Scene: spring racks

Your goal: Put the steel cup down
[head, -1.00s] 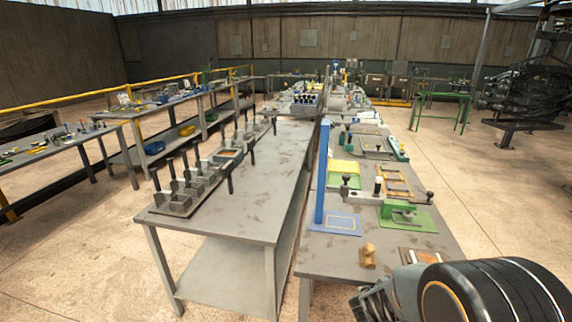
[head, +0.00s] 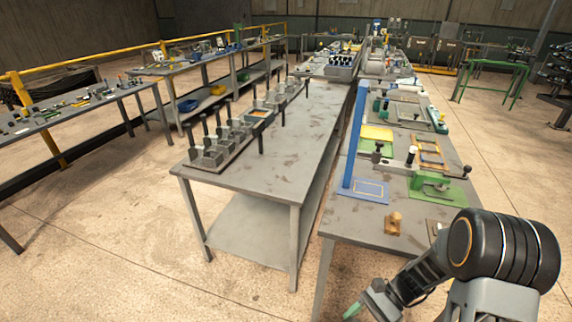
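I cannot make out a steel cup in the head view. My gripper (head: 372,303) is low in the picture, in front of the near end of the right-hand table (head: 340,224). A small green piece shows at its tip, and I cannot tell whether it is part of the gripper or something held. The finger opening is too small and partly cut off to judge. The near corner of the right-hand table holds a small wooden piece (head: 393,223), a blue plate with a tall post (head: 354,140) and a green fixture (head: 438,188).
The middle table (head: 290,150) has a row of dark-handled spring blocks (head: 212,152) along its left side; its right half is bare. A narrow gap separates it from the right-hand table. A yellow rail (head: 80,61) and more benches stand left. Open floor lies in front.

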